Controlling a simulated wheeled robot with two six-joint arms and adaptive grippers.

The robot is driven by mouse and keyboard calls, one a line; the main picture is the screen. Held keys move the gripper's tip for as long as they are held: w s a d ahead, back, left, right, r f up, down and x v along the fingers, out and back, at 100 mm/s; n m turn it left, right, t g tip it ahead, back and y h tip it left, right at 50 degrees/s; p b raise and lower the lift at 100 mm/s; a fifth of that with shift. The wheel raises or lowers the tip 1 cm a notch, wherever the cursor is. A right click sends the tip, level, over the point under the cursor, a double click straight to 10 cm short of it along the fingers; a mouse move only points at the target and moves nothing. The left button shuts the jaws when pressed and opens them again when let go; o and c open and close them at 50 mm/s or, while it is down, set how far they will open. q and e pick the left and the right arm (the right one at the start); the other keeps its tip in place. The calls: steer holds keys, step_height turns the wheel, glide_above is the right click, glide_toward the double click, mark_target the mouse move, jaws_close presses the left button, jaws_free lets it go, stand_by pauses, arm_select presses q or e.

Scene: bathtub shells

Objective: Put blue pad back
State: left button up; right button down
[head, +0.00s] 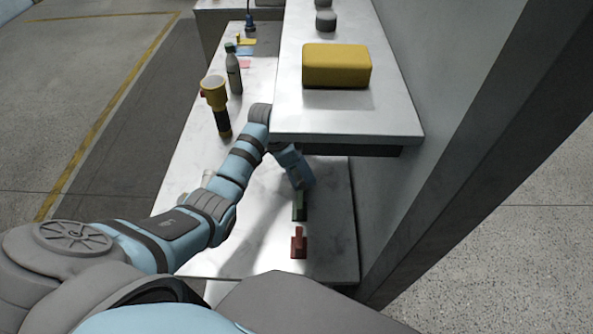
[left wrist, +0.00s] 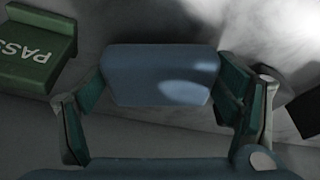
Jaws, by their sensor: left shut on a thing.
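The blue pad (left wrist: 150,72) is a rounded rectangular block in the middle of the left wrist view. My left gripper (left wrist: 162,86) is shut on it, one finger at each side. My right gripper is not in view.
A green block marked PASS (left wrist: 38,55) lies left of the pad. On the marble counter (head: 335,215), a green piece (head: 299,206) and a red piece (head: 298,243) stand near the arm. A yellow-black flashlight (head: 217,103) and a bottle (head: 233,72) stand farther back. A yellow block (head: 336,64) sits on the shelf.

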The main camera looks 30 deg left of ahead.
arm_select(q)
steer(key=shift+w+f, duration=0.25)
steer(key=shift+f, duration=0.15)
steer(key=o, duration=1.5)
steer(key=shift+w+f, duration=0.2)
steer(key=shift+w, duration=0.3)
steer(key=shift+s+r, duration=0.25)
steer(key=shift+s, duration=0.05)
steer(key=shift+a+r, duration=0.1)
steer(key=shift+r, duration=0.25)
steer(key=p+v, duration=0.2)
steer(key=v, duration=0.9)
steer(key=shift+r, duration=0.1)
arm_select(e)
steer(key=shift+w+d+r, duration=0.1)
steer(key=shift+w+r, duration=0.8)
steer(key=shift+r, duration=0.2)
arm_select(q)
steer(key=shift+w, duration=0.1)
